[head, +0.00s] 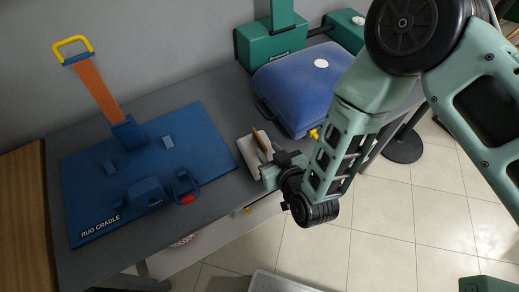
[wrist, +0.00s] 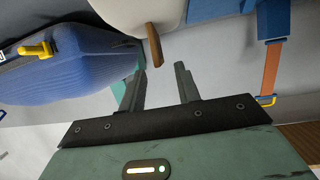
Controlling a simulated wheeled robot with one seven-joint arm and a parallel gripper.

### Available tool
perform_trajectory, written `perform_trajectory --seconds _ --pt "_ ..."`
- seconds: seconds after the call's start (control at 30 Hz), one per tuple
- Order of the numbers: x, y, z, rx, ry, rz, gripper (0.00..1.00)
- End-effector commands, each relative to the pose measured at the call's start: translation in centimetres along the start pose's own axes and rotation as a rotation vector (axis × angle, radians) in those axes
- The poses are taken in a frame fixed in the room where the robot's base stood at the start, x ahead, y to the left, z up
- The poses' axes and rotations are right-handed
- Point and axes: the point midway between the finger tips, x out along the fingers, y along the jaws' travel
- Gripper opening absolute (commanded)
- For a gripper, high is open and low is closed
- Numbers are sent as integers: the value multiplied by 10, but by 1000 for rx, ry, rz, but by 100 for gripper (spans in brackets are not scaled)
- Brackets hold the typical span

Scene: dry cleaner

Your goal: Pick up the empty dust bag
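A cream, flat item with a brown upright tab, which looks like the empty dust bag (head: 250,157), lies at the front edge of the grey table between the blue rug cradle board and a blue rounded case. In the wrist view the cream bag (wrist: 140,12) shows at the top, with its brown tab (wrist: 154,45) pointing toward my fingers. My gripper (wrist: 164,78) is open, its two dark fingers apart with nothing between them. The tab is just beyond the fingertips. In the head view my gripper (head: 275,163) is at the bag's right side and partly hides it.
The blue board marked RUG CRADLE (head: 215,150) fills the table's left, with an orange strap (head: 97,93) and yellow handle. The blue case (head: 300,90) with a yellow nozzle (head: 313,133) stands close behind my gripper. Green equipment (head: 270,42) is at the back. Tiled floor lies in front.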

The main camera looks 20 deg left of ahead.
Motion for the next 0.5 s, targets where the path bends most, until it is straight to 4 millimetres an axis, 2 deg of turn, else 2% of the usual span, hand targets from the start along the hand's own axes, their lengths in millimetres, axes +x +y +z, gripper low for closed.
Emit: perform_trajectory --seconds 0.1,0.33,0.5 --pt "12 0 -1 0 0 1 33" --pt "25 1 -3 -1 -1 1 33" --pt "47 2 -7 -1 -1 2 33"
